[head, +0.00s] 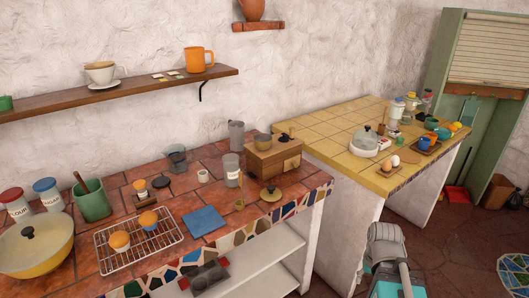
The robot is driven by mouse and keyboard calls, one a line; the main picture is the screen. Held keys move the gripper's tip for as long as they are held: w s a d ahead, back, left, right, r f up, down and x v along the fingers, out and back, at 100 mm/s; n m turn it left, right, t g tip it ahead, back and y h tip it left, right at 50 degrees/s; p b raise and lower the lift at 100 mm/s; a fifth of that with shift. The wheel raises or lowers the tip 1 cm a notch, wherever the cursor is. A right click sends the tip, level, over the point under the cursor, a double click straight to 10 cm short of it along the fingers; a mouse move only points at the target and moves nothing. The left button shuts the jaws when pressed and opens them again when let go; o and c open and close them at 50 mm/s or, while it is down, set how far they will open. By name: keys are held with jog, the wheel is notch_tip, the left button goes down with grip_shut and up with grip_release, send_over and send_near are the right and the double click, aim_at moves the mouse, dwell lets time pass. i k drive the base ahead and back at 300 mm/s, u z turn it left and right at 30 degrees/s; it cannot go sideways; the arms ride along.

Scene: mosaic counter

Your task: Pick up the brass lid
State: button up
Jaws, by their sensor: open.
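The brass lid (270,194) is a flat, round, brass-coloured disc with a small dark knob on top. It lies knob up near the front right edge of the red-tiled counter (290,206), in front of a wooden box. Nothing covers it in the head view. My gripper cannot be made out in this view; only part of my own arm and body shows at the lower right, apart from the lid.
The wooden box (273,157) stands just behind the lid. A blue cloth (205,222), a wire rack (112,261) and a labelled grey canister (231,170) are to its left. A yellow-tiled counter (325,149) adjoins at the right. Open floor lies in front.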

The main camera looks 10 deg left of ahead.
aim_at(270, 193)
jog(key=z, duration=1.35)
jog(key=k, duration=0.6)
jog(key=u, duration=1.65)
